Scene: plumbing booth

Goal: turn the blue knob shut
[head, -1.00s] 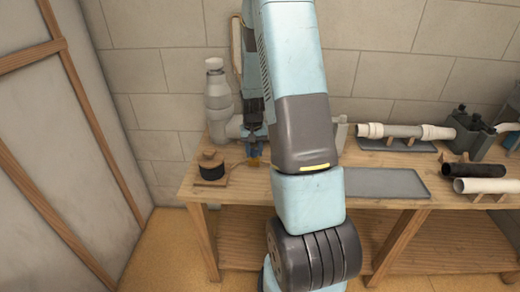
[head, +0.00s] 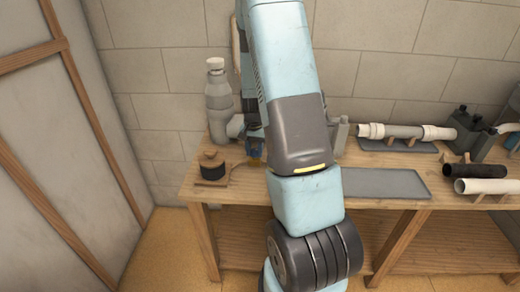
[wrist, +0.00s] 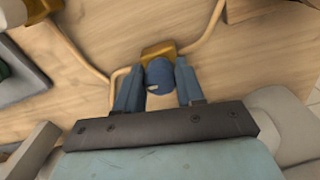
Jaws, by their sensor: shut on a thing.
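The blue knob (wrist: 159,72) sits between the two blue-grey fingers of my gripper (wrist: 158,85) in the wrist view. The gripper is shut on it from both sides. The knob tops a brass valve body (wrist: 158,50), with pale tubing running off to its left and right. In the head view the knob (head: 254,148) is small and partly hidden by my gripper, above the bench near its back left part. How far the knob is turned cannot be told.
A dark spool on a wooden base (head: 212,168) lies left on the bench. A grey tray (head: 385,184) is to the right, with pipes on supports (head: 405,131) beyond it.

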